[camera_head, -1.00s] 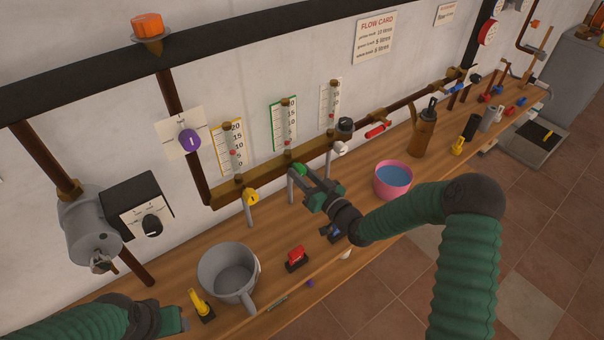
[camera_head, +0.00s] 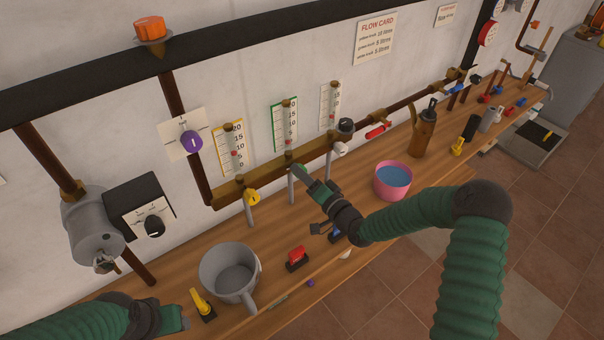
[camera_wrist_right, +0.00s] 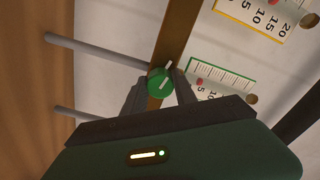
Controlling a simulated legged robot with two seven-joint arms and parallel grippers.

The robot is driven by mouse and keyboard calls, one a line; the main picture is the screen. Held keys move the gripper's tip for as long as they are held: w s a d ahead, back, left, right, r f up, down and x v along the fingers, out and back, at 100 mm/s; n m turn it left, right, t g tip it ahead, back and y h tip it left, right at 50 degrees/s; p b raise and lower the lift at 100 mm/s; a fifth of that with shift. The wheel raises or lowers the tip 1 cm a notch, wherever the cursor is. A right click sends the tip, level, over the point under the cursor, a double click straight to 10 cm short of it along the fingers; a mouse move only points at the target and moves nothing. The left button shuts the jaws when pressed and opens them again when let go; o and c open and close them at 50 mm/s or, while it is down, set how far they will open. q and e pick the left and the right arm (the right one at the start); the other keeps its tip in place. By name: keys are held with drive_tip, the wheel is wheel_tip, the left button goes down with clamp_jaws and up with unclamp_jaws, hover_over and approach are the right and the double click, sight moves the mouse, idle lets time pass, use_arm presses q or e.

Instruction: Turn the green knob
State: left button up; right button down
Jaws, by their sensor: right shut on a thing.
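The green knob (camera_wrist_right: 159,84) sits on the brass rail below the green-framed gauge (camera_head: 284,124). In the right wrist view it lies between my right gripper's fingers (camera_wrist_right: 160,78), which are shut on it. A pale pointer mark on it is turned toward the upper right. In the head view my right gripper (camera_head: 301,174) reaches the rail and covers most of the knob. My left gripper (camera_head: 174,318) is at the lower left, over the bench edge, away from the knob; its fingers cannot be made out.
A yellow knob (camera_head: 251,197) and a white knob (camera_head: 340,149) flank the green one, with spouts below.

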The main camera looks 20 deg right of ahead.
drive_tip(key=shift+d+m, duration=0.1)
drive_tip(key=shift+m, duration=0.6)
drive_tip(key=shift+f, duration=0.1)
drive_tip(key=c, duration=1.2)
unclamp_jaws()
drive_tip(key=shift+c, duration=0.2)
drive_tip(key=shift+o, duration=1.2)
drive_tip(key=b+v, duration=0.1)
drive_tip(key=v, duration=1.6)
drive_tip(key=shift+w+f, duration=0.1)
drive_tip(key=shift+w, duration=0.05)
